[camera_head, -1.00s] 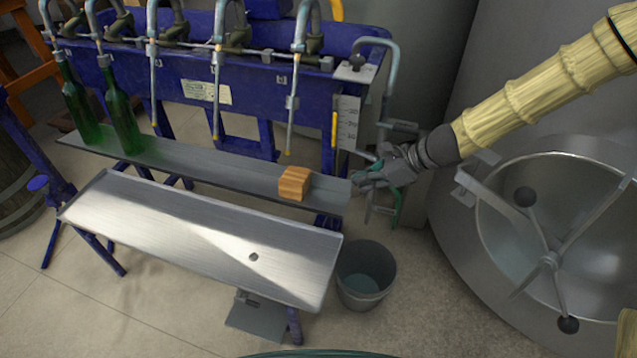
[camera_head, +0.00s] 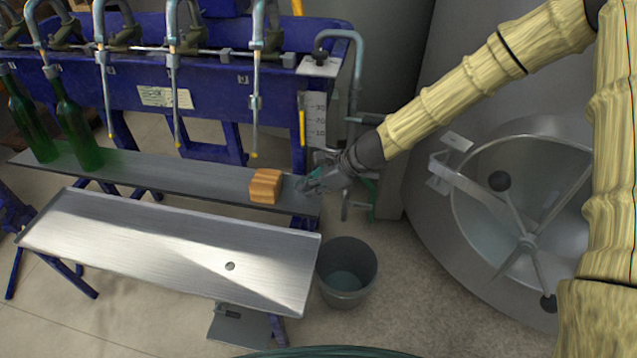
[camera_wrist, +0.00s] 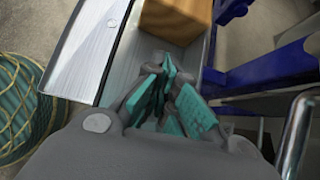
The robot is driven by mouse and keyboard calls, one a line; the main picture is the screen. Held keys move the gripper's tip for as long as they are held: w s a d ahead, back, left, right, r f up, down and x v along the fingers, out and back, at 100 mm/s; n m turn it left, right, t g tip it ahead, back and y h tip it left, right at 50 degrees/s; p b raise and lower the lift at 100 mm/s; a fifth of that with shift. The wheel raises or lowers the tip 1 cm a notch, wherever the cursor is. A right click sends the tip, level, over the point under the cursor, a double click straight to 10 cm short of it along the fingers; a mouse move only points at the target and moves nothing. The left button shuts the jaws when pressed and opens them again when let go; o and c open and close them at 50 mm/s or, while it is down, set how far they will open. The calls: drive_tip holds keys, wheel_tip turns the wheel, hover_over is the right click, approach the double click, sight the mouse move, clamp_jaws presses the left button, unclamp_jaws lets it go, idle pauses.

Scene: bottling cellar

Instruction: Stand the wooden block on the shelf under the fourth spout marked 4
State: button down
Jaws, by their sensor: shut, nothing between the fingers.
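The wooden block (camera_head: 265,186) sits on the narrow grey shelf (camera_head: 200,177), near its right end, roughly below the rightmost spout (camera_head: 255,110). It also shows at the top of the wrist view (camera_wrist: 175,18). The spout second from the right (camera_head: 176,105), fourth from the left, hangs further left, over bare shelf; its number is too small to read. My gripper (camera_head: 303,186) is low over the shelf's right end, just right of the block. In the wrist view its teal fingers (camera_wrist: 168,72) are together and empty, pointing at the block with a small gap.
Two green bottles (camera_head: 78,135) stand at the shelf's left end. The shelf between them and the block is clear. A metal tray (camera_head: 150,245) lies in front, lower. A grey bucket (camera_head: 346,272) stands below right, and a large steel tank (camera_head: 520,210) is at right.

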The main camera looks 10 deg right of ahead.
sight(280, 192)
drive_tip(key=shift+w+a+f, duration=0.1)
drive_tip(key=shift+w+a, duration=0.1)
drive_tip(key=shift+a, duration=0.45)
drive_tip(key=shift+w+a, duration=0.25)
drive_tip(key=shift+a, duration=0.4)
drive_tip(key=shift+w+a+f, duration=0.1)
drive_tip(key=shift+w+a, duration=0.1)
drive_tip(key=shift+a, duration=0.45)
drive_tip(key=shift+w+r, duration=0.1)
drive_tip(key=shift+w, duration=0.05)
